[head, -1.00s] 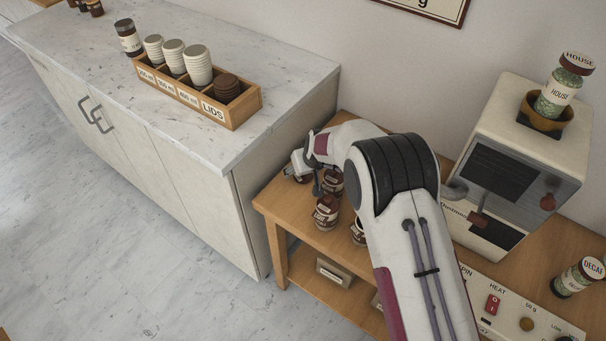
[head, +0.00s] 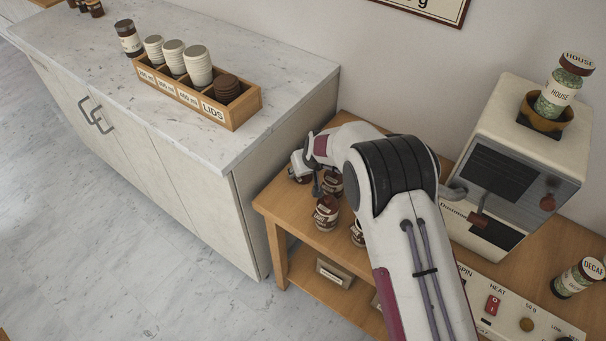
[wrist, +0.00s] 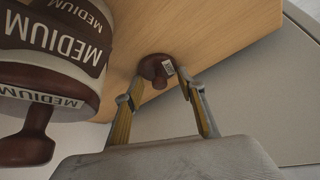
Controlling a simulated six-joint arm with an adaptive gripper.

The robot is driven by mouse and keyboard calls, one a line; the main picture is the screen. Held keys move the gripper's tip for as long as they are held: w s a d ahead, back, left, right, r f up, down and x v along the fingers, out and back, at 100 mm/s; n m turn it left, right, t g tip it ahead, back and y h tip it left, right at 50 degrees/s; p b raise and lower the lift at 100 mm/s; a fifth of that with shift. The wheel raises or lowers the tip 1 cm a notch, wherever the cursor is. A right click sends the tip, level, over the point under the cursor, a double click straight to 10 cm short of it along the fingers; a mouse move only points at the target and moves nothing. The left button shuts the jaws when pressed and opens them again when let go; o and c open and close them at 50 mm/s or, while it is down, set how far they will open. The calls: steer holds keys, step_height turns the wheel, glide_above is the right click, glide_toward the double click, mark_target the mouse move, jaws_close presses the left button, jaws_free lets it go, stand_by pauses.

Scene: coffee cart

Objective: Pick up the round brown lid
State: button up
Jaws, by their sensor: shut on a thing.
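The round brown lid (wrist: 148,68) shows in the wrist view, with a small brown knob and a pale label on it. My gripper (wrist: 160,76) has its two fingers on either side of the lid and is shut on it. Behind the lid is the wooden table top; I cannot tell whether the lid touches it. In the head view my gripper (head: 316,184) is low over the left end of the wooden table, among brown-labelled jars, and the lid cannot be made out clearly.
A jar marked MEDIUM (wrist: 60,45) stands close at left in the wrist view. Jars (head: 326,213) stand on the wooden table (head: 275,212) near my gripper. The counter with its LIDS crate (head: 240,117) is to the left, the coffee machine (head: 500,190) to the right.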

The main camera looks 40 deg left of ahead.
mark_target(308, 179)
steer(key=shift+r, duration=0.1)
step_height(308, 179, up, 18)
stand_by(0.9)
steer(key=shift+d, duration=0.2)
stand_by(0.4)
steer(key=s+d+f+n+g, duration=0.1)
steer(key=s+d+n, duration=0.2)
steer(key=d, duration=0.9)
steer(key=s+d+f+n+g+y, duration=0.1)
steer(key=s+d+n+g, duration=0.1)
steer(key=d, duration=1)
steer(key=shift+s+d+f+n, duration=0.3)
steer(key=shift+s+f+n, duration=0.15)
steer(key=shift+s, duration=0.8)
steer(key=shift+f, duration=0.15)
steer(key=shift+f, duration=3)
